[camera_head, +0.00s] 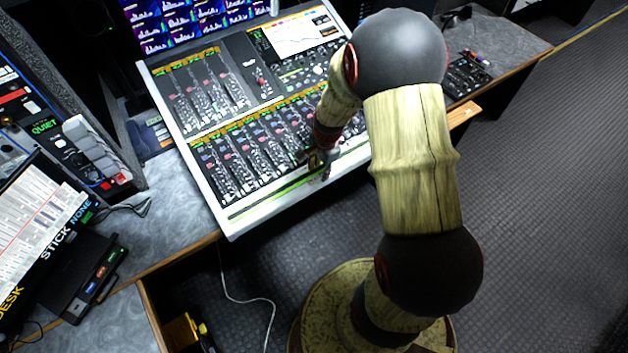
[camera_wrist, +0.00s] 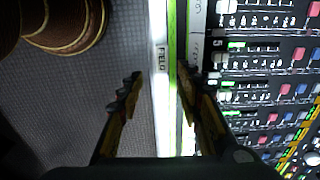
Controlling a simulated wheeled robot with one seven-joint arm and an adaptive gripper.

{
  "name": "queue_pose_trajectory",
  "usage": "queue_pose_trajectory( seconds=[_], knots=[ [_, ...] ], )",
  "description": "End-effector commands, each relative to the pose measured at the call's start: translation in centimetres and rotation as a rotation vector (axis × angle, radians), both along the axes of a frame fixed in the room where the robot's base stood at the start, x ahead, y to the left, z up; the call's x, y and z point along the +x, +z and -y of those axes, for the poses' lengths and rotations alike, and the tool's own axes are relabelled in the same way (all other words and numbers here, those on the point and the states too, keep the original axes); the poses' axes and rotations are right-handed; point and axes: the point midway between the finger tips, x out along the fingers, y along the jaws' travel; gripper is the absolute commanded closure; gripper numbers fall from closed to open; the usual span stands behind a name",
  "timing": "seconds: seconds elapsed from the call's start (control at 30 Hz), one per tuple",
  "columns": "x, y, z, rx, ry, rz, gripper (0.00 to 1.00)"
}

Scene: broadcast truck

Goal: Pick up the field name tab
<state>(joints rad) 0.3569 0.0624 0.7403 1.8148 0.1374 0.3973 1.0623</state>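The field name tab (camera_wrist: 162,58) shows in the wrist view as a small pale piece with the dark letters "FIELD". It is at the white front edge of the mixing console, beside a bright green strip. My gripper (camera_wrist: 158,88) is open, with its two dark ridged fingers apart. The tab is ahead of the fingertips, in line with the gap between them, and nothing is seen between the fingers except the console edge. In the head view my gripper (camera_head: 322,166) is low over the console's front edge, and I cannot make out the tab there.
The mixing console (camera_head: 226,208) has many faders and knobs close to my gripper. Beyond its front edge is open dark floor (camera_head: 540,180). At the left stand a grey-button panel (camera_head: 90,150) and a black box (camera_head: 82,275). A white cable (camera_head: 245,300) hangs below.

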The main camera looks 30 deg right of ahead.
Motion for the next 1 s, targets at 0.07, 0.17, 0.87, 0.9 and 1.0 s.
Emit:
queue_pose_trajectory(
  seconds=[0.07,0.17,0.87,0.9,1.0],
  knots=[
    [0.2,-0.9,0.1,0.001,0.0,-0.002,0.64],
    [0.6,-2.3,0.3,0.001,0.0,-0.002,0.64],
    [1.0,-4.6,0.4,-0.001,0.001,0.0,0.8],
    [1.0,-4.6,0.4,-0.001,0.001,0.0,0.83],
    [1.0,-4.6,0.4,-0.001,0.001,0.0,0.88]
  ],
)
